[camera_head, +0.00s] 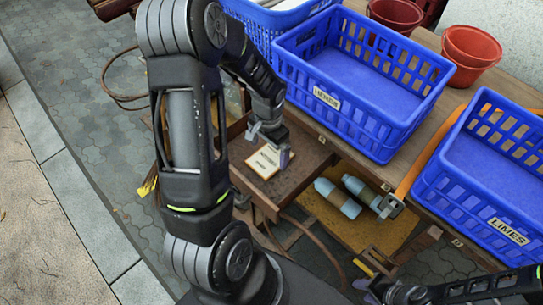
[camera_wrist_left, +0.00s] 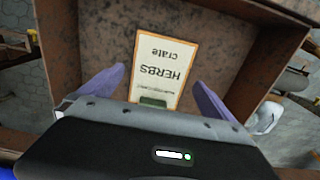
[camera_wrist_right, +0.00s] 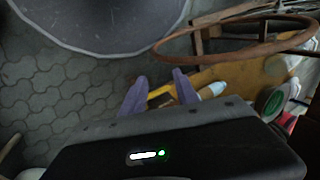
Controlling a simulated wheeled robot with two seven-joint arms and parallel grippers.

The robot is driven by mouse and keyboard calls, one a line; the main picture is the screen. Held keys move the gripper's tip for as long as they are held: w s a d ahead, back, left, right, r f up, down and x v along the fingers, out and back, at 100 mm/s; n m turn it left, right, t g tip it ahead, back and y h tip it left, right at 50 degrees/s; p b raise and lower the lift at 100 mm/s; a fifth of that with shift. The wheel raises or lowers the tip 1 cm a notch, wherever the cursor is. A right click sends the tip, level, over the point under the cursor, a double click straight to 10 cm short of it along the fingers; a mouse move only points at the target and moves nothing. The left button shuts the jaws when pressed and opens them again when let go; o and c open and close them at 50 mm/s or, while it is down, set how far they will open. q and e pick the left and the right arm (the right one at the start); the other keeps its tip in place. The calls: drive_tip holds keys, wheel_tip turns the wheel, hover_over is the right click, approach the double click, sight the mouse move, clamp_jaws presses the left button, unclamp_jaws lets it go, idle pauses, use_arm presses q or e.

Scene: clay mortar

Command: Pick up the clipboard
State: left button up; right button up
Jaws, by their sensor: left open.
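The clipboard (camera_head: 268,160) is a small cream board with dark print, lying in a brown tray under the counter. In the left wrist view it (camera_wrist_left: 167,62) reads "HERBS crate" upside down, with a dark green clip at its near end. My left gripper (camera_head: 268,143) is open just above it. In the left wrist view, its purple fingers (camera_wrist_left: 158,84) stand on either side of the card, with nothing visibly gripped. My right gripper (camera_wrist_right: 160,78) has its fingers apart and empty, away from the clipboard; the head view shows it at the bottom right.
A blue HERBS crate (camera_head: 325,96) and a blue LIMES crate (camera_head: 507,232) stand on the wooden counter. Red buckets (camera_head: 472,46) stand behind. Two pale blue bottles (camera_head: 338,198) lie on a yellow shelf right of the tray. The tray's brown walls (camera_wrist_left: 270,55) surround the clipboard.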

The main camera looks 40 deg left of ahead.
sight(269, 159)
use_arm(q)
wheel_tip(269, 159, down, 3)
drive_tip(key=shift+r, duration=0.15)
drive_tip(key=shift+c, duration=0.2)
idle(0.3)
drive_tip(key=c, duration=1.2)
drive_tip(key=shift+o, duration=0.2)
drive_tip(key=shift+r, duration=0.15)
wheel_tip(269, 159, up, 10)
